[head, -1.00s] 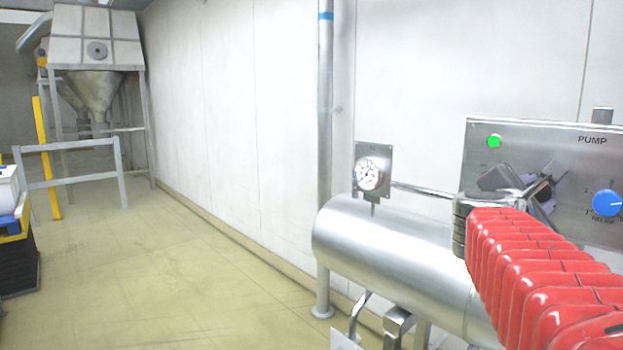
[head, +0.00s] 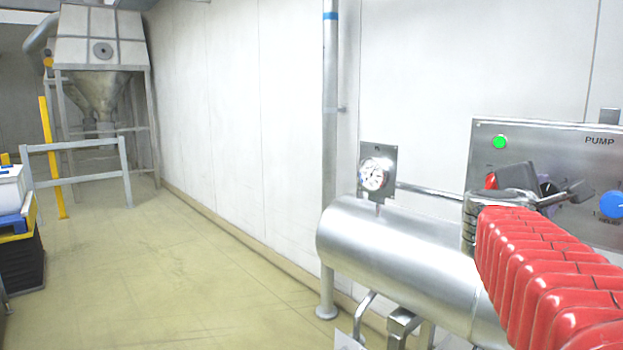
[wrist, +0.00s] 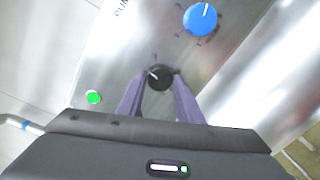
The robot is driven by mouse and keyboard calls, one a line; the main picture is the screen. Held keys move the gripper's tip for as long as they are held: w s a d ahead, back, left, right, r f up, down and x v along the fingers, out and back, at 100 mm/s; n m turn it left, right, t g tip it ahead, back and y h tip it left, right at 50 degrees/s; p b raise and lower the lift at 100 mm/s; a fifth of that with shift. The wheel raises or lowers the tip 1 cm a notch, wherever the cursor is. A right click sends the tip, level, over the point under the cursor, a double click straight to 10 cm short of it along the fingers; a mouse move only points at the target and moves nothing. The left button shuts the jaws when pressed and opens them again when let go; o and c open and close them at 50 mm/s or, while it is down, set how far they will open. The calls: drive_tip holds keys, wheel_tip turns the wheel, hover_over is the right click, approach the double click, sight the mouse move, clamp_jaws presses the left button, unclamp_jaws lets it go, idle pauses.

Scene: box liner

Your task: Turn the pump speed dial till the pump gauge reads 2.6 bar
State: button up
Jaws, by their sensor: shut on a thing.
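The steel pump panel (head: 560,140) is on the right in the head view. In the wrist view a black dial (wrist: 158,72) with a white pointer line sits between my two purple-grey fingers. My gripper (wrist: 160,80) is shut on this black dial, with the fingertips on opposite sides. In the head view my gripper (head: 548,190) lies in front of the panel and mostly hides the dial. The round white-faced gauge (head: 375,175) stands on a plate above the steel cylinder. Its needle is too small to read surely.
A blue dial (head: 612,204) is to the right on the panel and also shows in the wrist view (wrist: 201,19). A lit green lamp (head: 499,142) and a red button (head: 491,181) are at the panel's left. The steel cylinder (head: 400,250) lies below my arm.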

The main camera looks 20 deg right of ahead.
drive_tip(key=o, duration=1)
drive_tip(key=shift+o, duration=0.2)
drive_tip(key=v, duration=1.3)
drive_tip(key=shift+s+a, duration=0.25)
drive_tip(key=shift+a, duration=0.1)
drive_tip(key=shift+f, duration=0.1)
